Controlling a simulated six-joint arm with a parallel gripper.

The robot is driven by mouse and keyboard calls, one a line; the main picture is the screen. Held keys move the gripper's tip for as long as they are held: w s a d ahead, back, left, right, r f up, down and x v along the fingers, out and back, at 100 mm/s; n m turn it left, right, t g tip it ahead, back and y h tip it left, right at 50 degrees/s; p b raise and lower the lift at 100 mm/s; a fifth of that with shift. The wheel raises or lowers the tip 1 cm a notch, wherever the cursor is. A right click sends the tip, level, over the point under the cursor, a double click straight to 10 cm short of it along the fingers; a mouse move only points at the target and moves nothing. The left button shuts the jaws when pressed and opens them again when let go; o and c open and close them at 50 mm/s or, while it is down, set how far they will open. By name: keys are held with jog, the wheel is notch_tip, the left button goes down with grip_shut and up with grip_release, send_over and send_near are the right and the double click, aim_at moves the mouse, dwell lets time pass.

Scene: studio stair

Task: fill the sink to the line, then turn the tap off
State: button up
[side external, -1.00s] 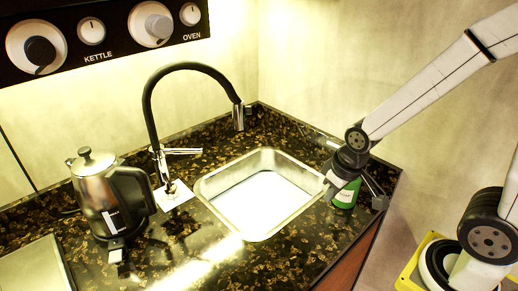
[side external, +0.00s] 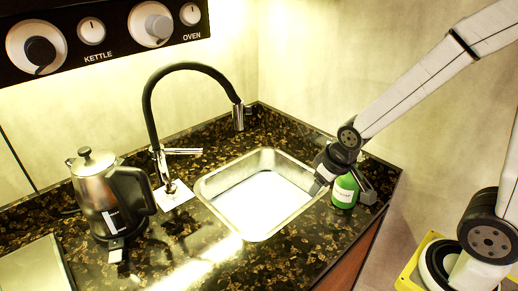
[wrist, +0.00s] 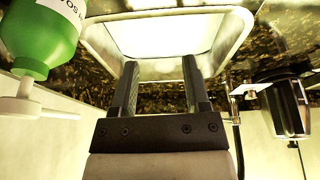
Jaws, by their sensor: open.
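The steel sink (side external: 212,187) is set into the dark speckled counter. Its floor is bright white; I cannot make out a water level or a fill line. The tap (side external: 148,105) is a black gooseneck with a steel spout end (side external: 239,117) above the sink's back edge. Its steel lever (side external: 183,151) points right; no stream shows below the spout. My gripper (side external: 318,185) is at the sink's right rim, left of the green soap bottle (side external: 343,193). In the wrist view, my gripper (wrist: 160,65) is open and empty, its fingers pointing toward the sink (wrist: 233,42).
A steel kettle (side external: 98,190) with a black handle stands left of the tap. The soap bottle is close beside my gripper, also in the wrist view (wrist: 38,38). A panel with kettle and oven knobs (side external: 120,32) is on the back wall. The front counter is clear.

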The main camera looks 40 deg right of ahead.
jog(key=w+n+t+y, duration=0.25)
jog(key=w+t, duration=0.35)
jog(key=w, duration=1.1)
jog(key=n+t+y, duration=0.2)
jog(key=n+y, duration=0.6)
jog(key=y, duration=0.3)
send_near(194, 152)
jog(key=shift+w+a+f, duration=0.15)
jog(key=shift+w+a, duration=0.15)
jog(key=shift+w, duration=0.25)
jog(key=shift+w+a+f, duration=0.15)
jog(key=shift+w+a, duration=0.2)
jog(key=shift+w, duration=0.15)
jog(key=shift+a, duration=0.1)
jog(key=shift+x, duration=3.9)
jog(key=shift+r, duration=0.1)
grip_shut()
